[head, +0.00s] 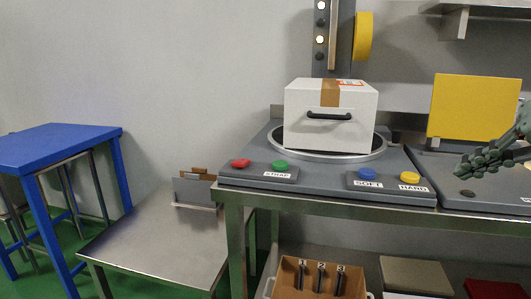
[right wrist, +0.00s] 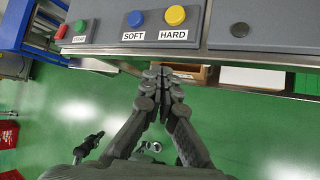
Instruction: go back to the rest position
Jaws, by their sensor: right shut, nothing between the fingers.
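My right gripper (head: 468,168) is at the right edge of the head view, above the right part of the workbench. Its fingers are shut and empty. In the right wrist view the closed fingers (right wrist: 165,80) point at the bench's front edge, below the blue SOFT button (right wrist: 135,18) and the yellow HARD button (right wrist: 175,15). The left gripper does not show in either view.
A white box (head: 300,118) with a black handle sits on the round plate on the bench. A yellow panel (head: 470,107) stands behind my right gripper. A low steel table (head: 150,245) and a blue table (head: 55,145) are at left. A bin (head: 290,272) sits under the bench.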

